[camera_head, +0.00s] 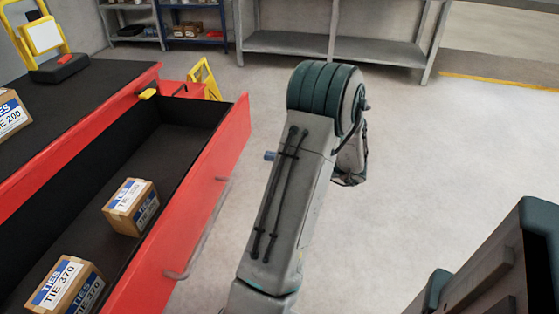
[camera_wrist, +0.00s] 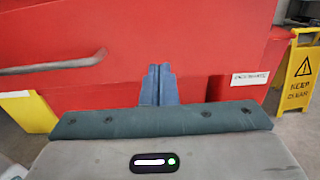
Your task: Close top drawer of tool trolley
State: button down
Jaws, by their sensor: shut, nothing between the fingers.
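The red tool trolley's top drawer (camera_head: 243,128) stands pulled open at the left in the head view, with a dark lining inside. Its long grey handle (camera_head: 208,232) runs along the red front. In the wrist view the red front fills the background, and the end of the handle (camera_wrist: 50,68) shows at the left. My gripper (camera_wrist: 157,72) is shut and empty. Its blue-grey fingertips point at the red surface, to the right of the handle end; I cannot tell whether they touch it.
Two boxes of ties lie in the drawer, one box (camera_head: 130,207) nearer the middle. Another box (camera_head: 10,112) sits on the trolley's black top (camera_head: 80,95). Grey shelving (camera_head: 335,48) is at the back; the floor between is clear.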

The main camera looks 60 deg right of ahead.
aim_at(230, 151)
jog(key=b+x, duration=0.2)
jog(key=x, duration=0.7)
jog(key=shift+w+a, duration=0.15)
jog(key=shift+w, duration=0.1)
jog(key=shift+w, duration=0.15)
jog(key=p+x, duration=0.4)
jog(key=x, duration=2.4)
jog(key=shift+w+a+f, duration=0.1)
jog(key=shift+w+f, duration=0.05)
jog(key=shift+f, duration=0.05)
jog(key=shift+w+a+r, duration=0.1)
jog(key=shift+w+a, duration=0.05)
jog(key=shift+w, duration=0.4)
jog(key=shift+r, duration=0.1)
jog(key=shift+w+r, duration=0.1)
jog(key=shift+w, duration=0.05)
